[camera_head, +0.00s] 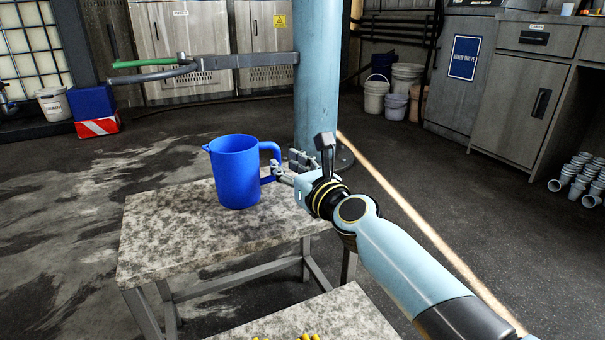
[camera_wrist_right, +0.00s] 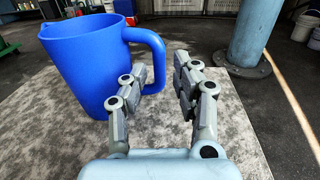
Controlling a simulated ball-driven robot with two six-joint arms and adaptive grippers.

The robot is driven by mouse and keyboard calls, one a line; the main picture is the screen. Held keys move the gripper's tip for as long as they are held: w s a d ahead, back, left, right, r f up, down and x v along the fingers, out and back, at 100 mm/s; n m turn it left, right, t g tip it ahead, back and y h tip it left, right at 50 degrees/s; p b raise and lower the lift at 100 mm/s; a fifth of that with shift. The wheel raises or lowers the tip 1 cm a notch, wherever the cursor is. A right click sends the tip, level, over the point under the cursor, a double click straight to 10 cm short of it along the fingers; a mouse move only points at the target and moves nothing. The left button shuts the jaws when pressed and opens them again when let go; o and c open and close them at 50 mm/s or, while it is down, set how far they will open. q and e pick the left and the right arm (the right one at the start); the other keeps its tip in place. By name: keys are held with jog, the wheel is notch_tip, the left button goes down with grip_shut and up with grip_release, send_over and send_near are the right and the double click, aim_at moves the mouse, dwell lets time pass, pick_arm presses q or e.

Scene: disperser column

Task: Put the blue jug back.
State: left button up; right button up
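The blue jug (camera_head: 237,172) stands upright on the speckled stone-topped table (camera_head: 160,240), with its handle to the right and its spout to the left. It also shows in the right wrist view (camera_wrist_right: 85,65). My right gripper (camera_head: 282,169) is at the handle side of the jug. In the wrist view its two fingers (camera_wrist_right: 162,72) are apart, one in front of the handle's opening and one to the right of the handle. A gap shows between the handle and the right finger. Whether the left finger touches the handle cannot be told. My left gripper is not in view.
A pale blue column (camera_head: 317,80) rises behind the table, with a metal arm (camera_head: 235,61) reaching left from it. A second stone-topped surface (camera_head: 330,318) with small yellow items is at the bottom. Stacked cups (camera_head: 580,172) lie at the right. The table's front left is bare.

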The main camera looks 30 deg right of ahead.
jog(key=s, duration=0.7)
jog(key=shift+d, duration=0.35)
jog(key=s+f+n+g, duration=0.3)
jog(key=s+f+n, duration=0.1)
jog(key=s+n, duration=0.6)
jog(key=s+d+f+n+g+h, duration=0.1)
jog(key=s+f+n+g, duration=0.2)
jog(key=s+n, duration=0.8)
jog(key=s+f+n+g, duration=0.4)
jog(key=s+f+n, duration=0.3)
jog(key=s+n, duration=0.3)
jog(key=n, duration=0.4)
jog(key=shift+s+d+f+n+h, duration=0.25)
jog(key=shift+s+d+n+h, duration=0.05)
jog(key=shift+n, duration=0.1)
